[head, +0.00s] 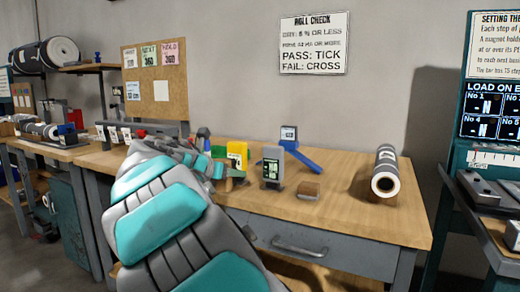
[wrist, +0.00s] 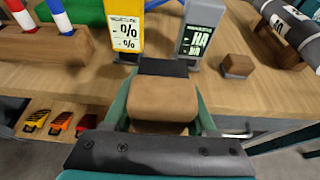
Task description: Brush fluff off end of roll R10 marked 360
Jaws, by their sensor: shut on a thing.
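My gripper (wrist: 162,118) is shut on a brown block (wrist: 160,98) with a dark strip along its far side, held above the bench. I cannot tell whether it is a brush. In the head view my arm hides most of my gripper, left of the grey meter. A grey roll (head: 384,170) with a dark band lies on the right of the bench, its pale end with a dark core hole facing me. It also shows at the upper right of the wrist view (wrist: 292,28), apart from my gripper. Its number is not readable, and no fluff can be made out.
A yellow meter (wrist: 124,30) and a grey meter (head: 272,167) stand near my gripper. A small brown block (head: 308,190) lies between the grey meter and the roll. A blue tool (head: 300,155) is behind. More rolls (head: 45,54) sit on the left shelf.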

